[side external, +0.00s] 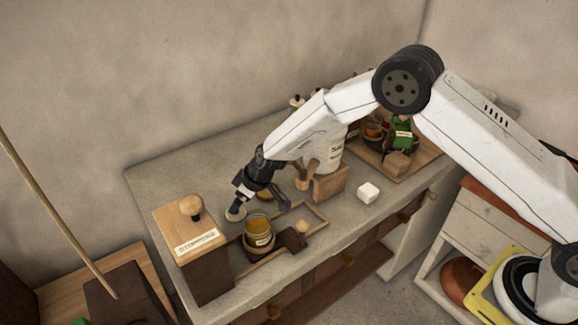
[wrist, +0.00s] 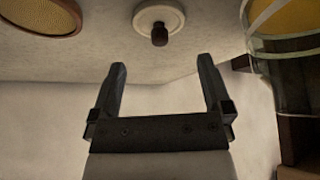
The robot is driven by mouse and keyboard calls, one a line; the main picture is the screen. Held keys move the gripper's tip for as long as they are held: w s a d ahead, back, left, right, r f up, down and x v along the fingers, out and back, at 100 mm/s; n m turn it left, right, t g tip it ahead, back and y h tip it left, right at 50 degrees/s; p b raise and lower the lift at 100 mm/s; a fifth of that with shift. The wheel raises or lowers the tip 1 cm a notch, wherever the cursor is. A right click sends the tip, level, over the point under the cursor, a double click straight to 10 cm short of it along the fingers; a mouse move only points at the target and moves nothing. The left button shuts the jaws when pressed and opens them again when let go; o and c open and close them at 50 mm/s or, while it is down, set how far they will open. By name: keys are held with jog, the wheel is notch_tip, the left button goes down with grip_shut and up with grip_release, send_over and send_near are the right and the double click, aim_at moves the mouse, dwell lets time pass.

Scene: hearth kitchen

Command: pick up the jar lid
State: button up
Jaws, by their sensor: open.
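The jar lid appears to be the round cream disc with a dark brown knob (wrist: 172,15) at the top of the wrist view. In the side view my gripper (side external: 259,205) is low over the counter, beside a glass jar with yellow contents (side external: 258,228). The jar also shows at the right of the wrist view (wrist: 289,60).
A wooden box with a knob (side external: 190,218) stands left of the lid. A brown-rimmed round thing (wrist: 38,17) shows at the wrist view's top left.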

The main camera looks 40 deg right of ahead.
jog(key=shift+w+f, duration=0.1)
jog(key=shift+x, duration=2.6)
jog(key=c, duration=0.9)
jog(key=shift+c, duration=0.2)
jog(key=shift+r, duration=4.95)
jog(key=shift+s+r, duration=0.1)
jog(key=shift+s, duration=0.2)
